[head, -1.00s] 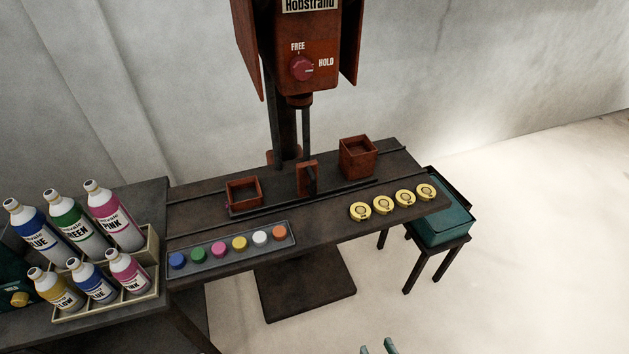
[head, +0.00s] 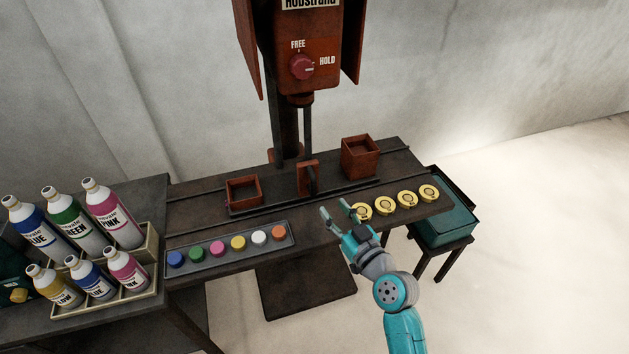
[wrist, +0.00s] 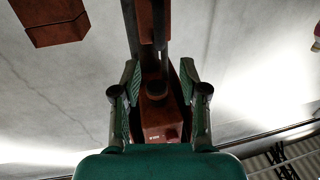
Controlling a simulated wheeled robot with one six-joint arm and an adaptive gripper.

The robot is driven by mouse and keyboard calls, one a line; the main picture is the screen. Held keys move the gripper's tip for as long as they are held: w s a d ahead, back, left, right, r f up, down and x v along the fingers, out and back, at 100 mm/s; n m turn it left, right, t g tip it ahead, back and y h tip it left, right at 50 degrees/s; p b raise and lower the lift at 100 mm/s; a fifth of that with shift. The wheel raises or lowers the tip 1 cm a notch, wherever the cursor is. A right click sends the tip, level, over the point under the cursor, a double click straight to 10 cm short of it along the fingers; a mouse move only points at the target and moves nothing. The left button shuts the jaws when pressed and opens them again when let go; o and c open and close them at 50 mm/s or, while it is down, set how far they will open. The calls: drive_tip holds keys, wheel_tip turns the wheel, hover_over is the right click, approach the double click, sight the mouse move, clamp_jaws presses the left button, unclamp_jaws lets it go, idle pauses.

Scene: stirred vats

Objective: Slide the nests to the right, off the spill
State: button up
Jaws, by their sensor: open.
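The nests are two rust-red open boxes on a dark sliding plate (head: 340,193): a low left nest (head: 243,191) and a taller right nest (head: 360,157). A red upright plate with a dark handle (head: 308,178) stands between them. I cannot make out a spill clearly. My gripper (head: 335,208) is open and empty, in front of the bench and right of the handle, apart from it in the picture. In the wrist view, the open fingers (wrist: 160,100) frame the red machine head beyond.
A tray of coloured caps (head: 170,270) lies at the bench's front left. Several yellow discs (head: 407,200) lie right of my gripper. The red machine head (head: 300,55) hangs above, its knob (head: 302,67) near HOLD. Bottles (head: 110,215) stand in a rack at left.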

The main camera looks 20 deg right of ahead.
sight(315, 184)
drive_tip(key=w, duration=0.3)
drive_tip(key=w+a, duration=0.1)
drive_tip(key=w, duration=0.3)
drive_tip(key=w+a, duration=0.1)
drive_tip(key=w, duration=0.3)
drive_tip(key=shift+r, duration=0.15)
clamp_jaws()
